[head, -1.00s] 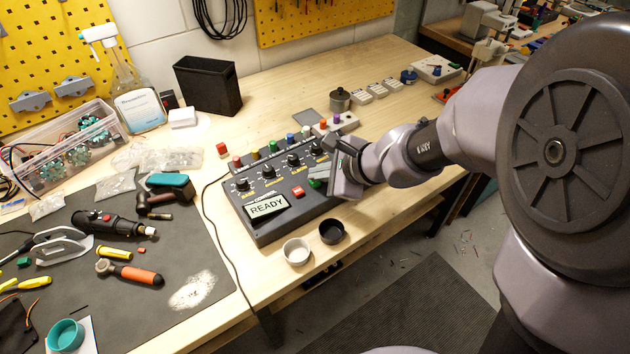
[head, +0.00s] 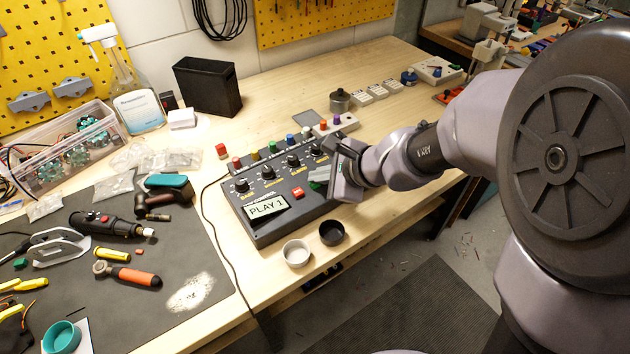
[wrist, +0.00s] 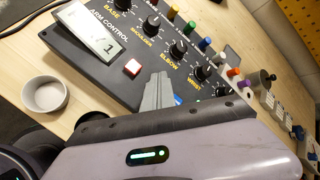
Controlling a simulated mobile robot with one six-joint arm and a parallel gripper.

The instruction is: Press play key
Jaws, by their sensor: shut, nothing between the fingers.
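The dark control box (head: 262,232) lies on the wooden bench, with knobs, a small display and coloured keys. Its display (head: 266,207) reads "PLAY 1". A red key (head: 298,192) sits right of the display and also shows in the wrist view (wrist: 132,67). A green key (head: 315,186) is partly visible beside the fingers in the head view; the wrist view hides it. My gripper (head: 319,175) is shut and empty, its fingertips low over the panel at the green key. The fingers (wrist: 160,88) also show in the wrist view, beside a partly covered blue key (wrist: 178,100). I cannot tell whether they touch the green key.
A white bowl (head: 296,253) and a black bowl (head: 332,232) stand at the box's front side. A row of coloured plungers lines its back. Tools lie on the dark mat (head: 180,275) at left. A cable runs along the box's left side.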

